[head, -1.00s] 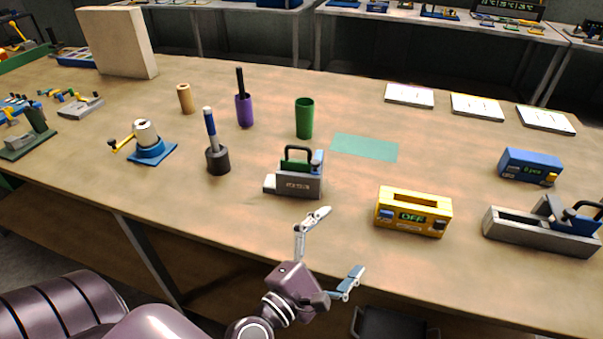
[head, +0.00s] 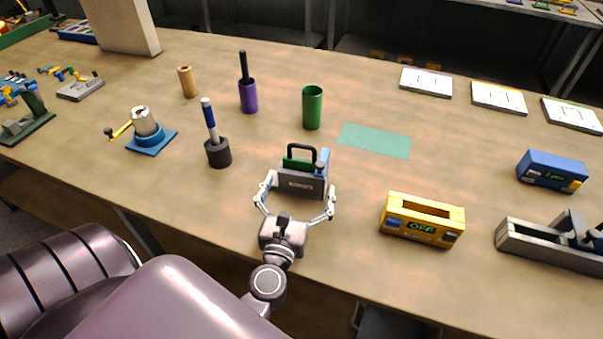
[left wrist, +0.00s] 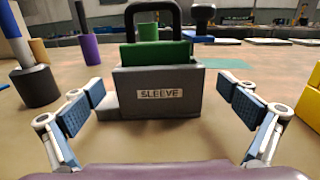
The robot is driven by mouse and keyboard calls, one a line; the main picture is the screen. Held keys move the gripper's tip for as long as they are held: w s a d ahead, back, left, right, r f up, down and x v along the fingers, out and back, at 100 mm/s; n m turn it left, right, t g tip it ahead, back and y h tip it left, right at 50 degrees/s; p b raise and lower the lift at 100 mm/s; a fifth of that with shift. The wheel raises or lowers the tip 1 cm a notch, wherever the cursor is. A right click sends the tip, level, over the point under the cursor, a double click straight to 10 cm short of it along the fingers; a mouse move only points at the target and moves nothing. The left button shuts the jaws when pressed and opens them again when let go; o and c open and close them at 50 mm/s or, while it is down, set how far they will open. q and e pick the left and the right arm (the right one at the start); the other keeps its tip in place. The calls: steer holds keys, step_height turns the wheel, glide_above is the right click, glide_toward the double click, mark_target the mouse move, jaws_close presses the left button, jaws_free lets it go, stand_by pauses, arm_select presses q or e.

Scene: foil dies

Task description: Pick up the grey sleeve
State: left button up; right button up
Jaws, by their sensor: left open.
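The grey sleeve (head: 301,184) stands on the wooden table in front of my left gripper, with a green block (head: 297,163) and a black loop handle in its top. In the left wrist view the sleeve (left wrist: 152,103) fills the middle, its "SLEEVE" label facing me. My left gripper (head: 295,194) is open, with one finger on each side of the sleeve's near end. In the left wrist view the finger pads (left wrist: 159,106) stand apart from the sleeve's sides, with gaps on both sides. My right gripper is not in view.
A black holder (head: 218,153) with a blue-handled tool stands to the left. A yellow box (head: 423,232) reading "OFF" is to the right. Behind stand a green cup (head: 312,108) and a purple cup (head: 248,97). A flat teal patch (head: 375,141) lies bare behind right.

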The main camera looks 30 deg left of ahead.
mark_target(301, 179)
arm_select(q)
steer(key=shift+x, duration=1.2)
steer(key=shift+w+a+r+p, duration=0.1)
steer(key=shift+w+a+p, duration=0.1)
steer(key=shift+w+p, duration=0.1)
steer(key=c, duration=1.2)
steer(key=shift+r, duration=0.1)
steer(key=shift+c, duration=0.3)
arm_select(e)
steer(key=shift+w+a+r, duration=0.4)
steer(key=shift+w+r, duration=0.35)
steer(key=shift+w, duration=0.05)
